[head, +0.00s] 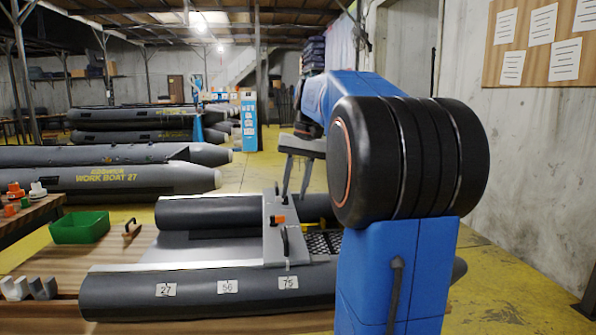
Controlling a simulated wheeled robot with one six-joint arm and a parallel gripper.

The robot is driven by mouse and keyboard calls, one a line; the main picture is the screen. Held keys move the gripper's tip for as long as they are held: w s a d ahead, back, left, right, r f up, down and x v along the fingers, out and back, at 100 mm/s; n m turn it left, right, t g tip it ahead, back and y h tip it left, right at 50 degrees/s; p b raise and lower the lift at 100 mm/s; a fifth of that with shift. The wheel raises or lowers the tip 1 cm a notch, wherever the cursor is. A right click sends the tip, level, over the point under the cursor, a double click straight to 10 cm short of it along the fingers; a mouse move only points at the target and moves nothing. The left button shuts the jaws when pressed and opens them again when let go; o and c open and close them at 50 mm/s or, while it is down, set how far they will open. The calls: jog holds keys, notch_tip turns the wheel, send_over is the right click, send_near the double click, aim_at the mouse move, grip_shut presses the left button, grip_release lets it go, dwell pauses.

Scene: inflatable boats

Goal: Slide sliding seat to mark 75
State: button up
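The sliding seat (273,240) is a light grey board lying across the inflatable boat (120,290), from the far tube to the near one. It carries black upright handles and an orange part (279,219). Plates marked 27 (165,290), 56 (227,286) and 75 (288,282) are on the near tube. The seat's near end is right above plate 75; exact alignment cannot be told. My gripper (294,195) points down above the far part of the seat, its two fingers apart with nothing seen between them. Whether it touches the far handle cannot be told.
A green bin (80,227) and a wooden-handled tool (131,229) lie left of the boat on the wooden table (40,268). Grey brackets (28,288) stand at the front left. More boats (110,182) lie behind. My blue arm hides the boat's right part.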

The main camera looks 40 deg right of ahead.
jog(key=shift+s+d+r, duration=0.1)
jog(key=shift+d+r, duration=0.05)
jog(key=shift+r, duration=0.75)
jog(key=shift+s+d+r, duration=0.1)
jog(key=shift+d+r, duration=0.05)
jog(key=shift+r, duration=0.8)
jog(key=shift+s+d+r, duration=0.1)
jog(key=shift+d+r, duration=0.05)
jog(key=shift+r, duration=0.75)
jog(key=shift+a, duration=0.1)
jog(key=s+a+f+n, duration=0.1)
jog(key=s+a+f, duration=0.25)
jog(key=a, duration=0.25)
jog(key=s+a+f+n+t+h, duration=0.1)
jog(key=s+a+f, duration=0.1)
jog(key=a+f, duration=0.25)
jog(key=s+a+f+n, duration=0.1)
jog(key=s+a+f, duration=0.2)
jog(key=a, duration=0.3)
jog(key=s+a+f+n+t, duration=0.1)
jog(key=s+a+f+n, duration=0.1)
jog(key=s+a+f, duration=0.2)
jog(key=s+a+f+n+t, duration=0.1)
jog(key=s+a+f, duration=0.3)
jog(key=s+f, duration=0.4)
notch_tip(320, 180, down, 5)
jog(key=shift+a+n+t+h, duration=0.2)
jog(key=shift+n+t+h, duration=0.1)
jog(key=shift+n+h, duration=0.1)
jog(key=shift+o, duration=0.2)
